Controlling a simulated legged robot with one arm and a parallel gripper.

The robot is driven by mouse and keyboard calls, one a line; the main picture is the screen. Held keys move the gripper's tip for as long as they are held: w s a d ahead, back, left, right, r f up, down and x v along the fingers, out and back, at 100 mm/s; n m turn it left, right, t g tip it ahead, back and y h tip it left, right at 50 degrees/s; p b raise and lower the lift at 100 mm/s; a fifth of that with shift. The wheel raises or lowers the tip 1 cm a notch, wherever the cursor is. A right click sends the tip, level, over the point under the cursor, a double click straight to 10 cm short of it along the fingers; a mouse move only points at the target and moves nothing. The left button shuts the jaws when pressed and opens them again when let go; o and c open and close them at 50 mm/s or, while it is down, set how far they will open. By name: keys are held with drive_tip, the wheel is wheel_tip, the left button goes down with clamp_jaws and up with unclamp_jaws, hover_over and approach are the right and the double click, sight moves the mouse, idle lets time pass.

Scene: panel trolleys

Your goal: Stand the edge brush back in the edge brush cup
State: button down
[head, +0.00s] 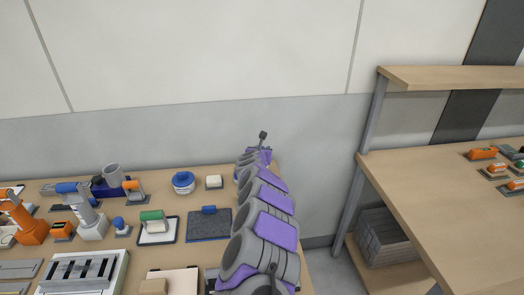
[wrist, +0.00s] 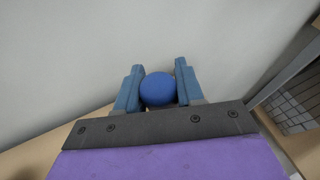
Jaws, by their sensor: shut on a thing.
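In the wrist view my gripper (wrist: 159,68) has its two blue fingers on either side of a round blue end (wrist: 158,89), shut on it. I take this to be the edge brush; its bristles and the rest of it are hidden. In the head view my arm reaches over the right end of the left bench, and its own links hide the fingers and the held thing. A grey cup (head: 113,175) stands at the back of that bench, left of my arm. I cannot tell whether it is the edge brush cup.
A wall stands behind. A gap separates the right bench (head: 430,200), with its shelf (head: 450,77).

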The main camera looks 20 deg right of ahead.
drive_tip(key=shift+f, duration=0.2)
drive_tip(key=c, duration=0.6)
unclamp_jaws()
drive_tip(key=shift+s+f, duration=0.1)
drive_tip(key=shift+f, duration=0.1)
drive_tip(key=shift+s+a, duration=0.1)
drive_tip(key=shift+r+p+v, duration=0.3)
drive_tip(key=shift+p+v, duration=0.2)
drive_tip(key=shift+v, duration=0.95)
drive_tip(key=shift+p+v, duration=0.7)
drive_tip(key=shift+v, duration=6.35)
